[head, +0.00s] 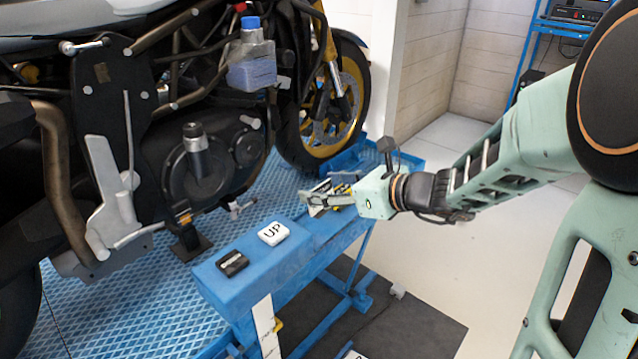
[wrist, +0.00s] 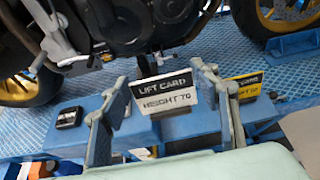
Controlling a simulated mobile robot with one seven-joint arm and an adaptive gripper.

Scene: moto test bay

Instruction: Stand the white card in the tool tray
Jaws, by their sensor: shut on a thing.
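The white card (wrist: 166,96) has a black top band reading "LIFT CARD" and the words "HEIGHT TO" below. In the wrist view it is upright, slightly tilted, between the two fingers of my gripper (wrist: 165,118), which is shut on it. In the head view my gripper (head: 318,198) is over the far part of the blue bench, and the card is small and partly hidden by the fingers. A yellow card (wrist: 246,91) with a black band stands behind the right finger. I cannot clearly make out the tool tray.
The blue bench (head: 240,284) carries a white "UP" button (head: 272,233) and a black button (head: 233,264). A motorcycle (head: 195,150) stands behind on a blue patterned platform (head: 110,296). A bottle with a blue cap (head: 252,66) is above. The pale floor to the right is clear.

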